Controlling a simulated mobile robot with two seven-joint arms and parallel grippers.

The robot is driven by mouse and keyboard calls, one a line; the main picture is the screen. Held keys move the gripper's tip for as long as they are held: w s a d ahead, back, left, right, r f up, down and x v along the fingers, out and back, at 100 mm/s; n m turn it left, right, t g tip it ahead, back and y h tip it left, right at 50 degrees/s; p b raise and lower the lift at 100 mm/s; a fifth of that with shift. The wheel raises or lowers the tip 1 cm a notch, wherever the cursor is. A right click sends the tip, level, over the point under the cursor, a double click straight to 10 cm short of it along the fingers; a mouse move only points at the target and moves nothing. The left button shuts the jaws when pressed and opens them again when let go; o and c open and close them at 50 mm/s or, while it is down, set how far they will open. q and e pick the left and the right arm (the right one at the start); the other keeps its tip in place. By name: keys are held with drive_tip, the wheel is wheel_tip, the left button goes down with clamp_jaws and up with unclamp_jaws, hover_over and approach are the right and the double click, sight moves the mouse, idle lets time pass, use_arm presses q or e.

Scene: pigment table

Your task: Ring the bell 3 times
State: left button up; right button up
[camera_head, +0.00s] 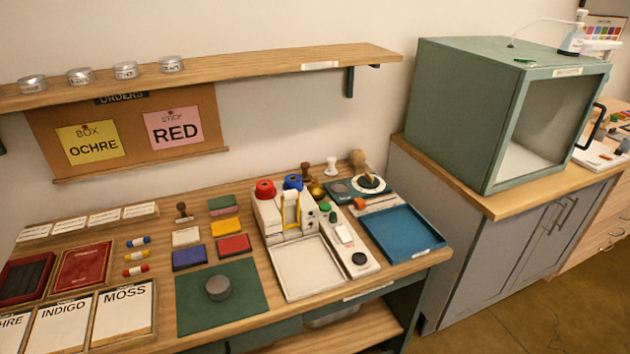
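A small brass-coloured rounded thing (317,191), which looks like the bell, is at the back of the wooden table, partly hidden by the things in front of it. It is too small to make out a button. Neither of my grippers is in view, and nothing is seen touching it.
Close around it are a red-topped and blue-topped device (268,217), a dark teal tray (341,190) and upright stamps (331,167). A blue tray (401,234) is at the right. A grey cylinder (218,288) sits on a green mat (250,299). A shelf (230,72) overhangs behind.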

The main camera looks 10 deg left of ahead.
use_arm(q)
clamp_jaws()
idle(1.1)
